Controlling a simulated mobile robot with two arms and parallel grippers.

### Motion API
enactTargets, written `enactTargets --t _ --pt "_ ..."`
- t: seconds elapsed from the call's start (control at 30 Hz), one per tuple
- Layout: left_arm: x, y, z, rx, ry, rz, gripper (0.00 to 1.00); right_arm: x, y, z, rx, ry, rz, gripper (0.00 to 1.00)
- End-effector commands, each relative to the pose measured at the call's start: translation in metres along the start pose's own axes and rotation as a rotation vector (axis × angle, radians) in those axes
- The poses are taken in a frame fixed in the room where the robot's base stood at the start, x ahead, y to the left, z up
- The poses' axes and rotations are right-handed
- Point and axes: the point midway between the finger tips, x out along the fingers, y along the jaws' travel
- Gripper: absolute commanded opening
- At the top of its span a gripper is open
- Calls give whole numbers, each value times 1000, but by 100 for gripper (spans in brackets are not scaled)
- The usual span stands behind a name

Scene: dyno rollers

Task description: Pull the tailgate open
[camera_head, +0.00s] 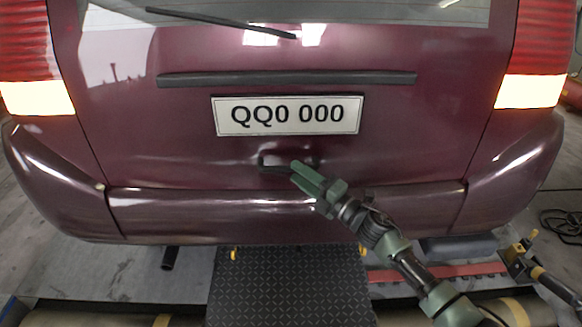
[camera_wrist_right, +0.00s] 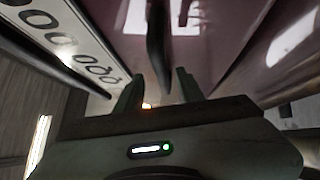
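The maroon tailgate (camera_head: 400,130) is shut, flush above the bumper in the head view. Its dark handle (camera_head: 276,168) sits below the licence plate, at the tailgate's lower middle. My right gripper (camera_head: 303,175) reaches up from the lower right, its fingertips at the handle's right end. In the right wrist view the gripper (camera_wrist_right: 159,85) has its two fingers apart, with a dark bar (camera_wrist_right: 157,45), seemingly the handle, running between them and gaps on both sides. I cannot tell how deep the bar sits between the fingers. My left gripper is not in view.
The bumper (camera_head: 230,215) runs across just below the gripper. A white licence plate (camera_head: 288,115) and a dark trim strip (camera_head: 290,79) lie above the handle. A dark tread plate (camera_head: 285,290) is on the floor below. A yellow-and-black fixture (camera_head: 520,258) stands at the right.

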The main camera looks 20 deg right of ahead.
Motion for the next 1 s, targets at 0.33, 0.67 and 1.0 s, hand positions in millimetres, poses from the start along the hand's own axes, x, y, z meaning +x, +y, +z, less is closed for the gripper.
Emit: enactTargets --t 0.33,0.67,1.0 --pt "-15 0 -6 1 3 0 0 34 -1 0 2 -3 -1 38" --pt "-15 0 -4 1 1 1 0 35 0 0 2 -3 -1 13" --pt "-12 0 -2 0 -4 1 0 35 0 1 2 -2 0 0"
